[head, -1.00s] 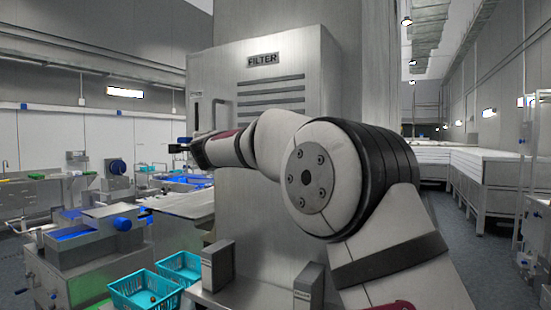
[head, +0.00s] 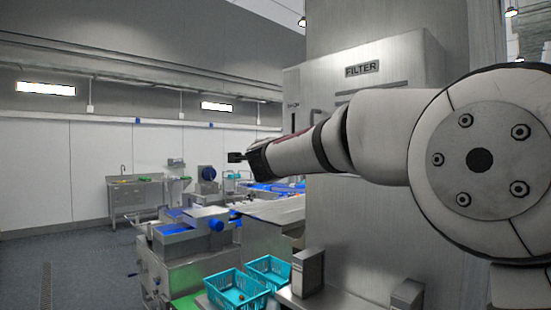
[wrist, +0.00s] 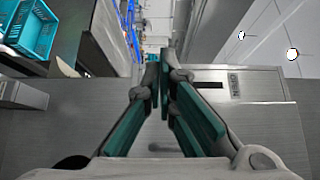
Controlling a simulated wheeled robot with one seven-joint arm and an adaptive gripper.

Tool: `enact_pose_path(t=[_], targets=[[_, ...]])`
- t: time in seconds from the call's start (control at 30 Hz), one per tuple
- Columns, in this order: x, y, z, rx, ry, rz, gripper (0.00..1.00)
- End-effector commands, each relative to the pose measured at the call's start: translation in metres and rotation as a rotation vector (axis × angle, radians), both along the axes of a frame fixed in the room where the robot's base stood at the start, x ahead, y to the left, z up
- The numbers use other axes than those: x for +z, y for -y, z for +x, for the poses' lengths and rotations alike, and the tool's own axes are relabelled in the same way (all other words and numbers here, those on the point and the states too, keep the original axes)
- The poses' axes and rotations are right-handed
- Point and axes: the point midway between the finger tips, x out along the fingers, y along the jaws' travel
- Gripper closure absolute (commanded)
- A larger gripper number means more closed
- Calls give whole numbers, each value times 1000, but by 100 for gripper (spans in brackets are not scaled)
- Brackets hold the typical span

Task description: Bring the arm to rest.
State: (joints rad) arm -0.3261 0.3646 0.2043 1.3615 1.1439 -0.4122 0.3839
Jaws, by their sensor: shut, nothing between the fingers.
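My gripper (head: 237,157) is at the end of my arm, which stretches to the left across the right half of the head view. The gripper is held in the air in front of the filter cabinet (head: 434,62) and points left. In the wrist view my gripper (wrist: 160,75) has its teal-padded fingers together at the tips, with nothing seen between them. Part of the cabinet is hidden behind my arm.
Two teal baskets (head: 213,293) (head: 283,273) sit low, below the arm; the nearer one holds a small item. A metal machine with a blue tray (head: 174,229) stands left of them. A sink (head: 134,198) stands at the back wall. Open floor (head: 70,265) lies at the left.

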Motion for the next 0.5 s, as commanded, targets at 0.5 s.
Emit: enact_pose_path(t=[0.5], targets=[[15, 21, -63, 140, 19, -287, 100]])
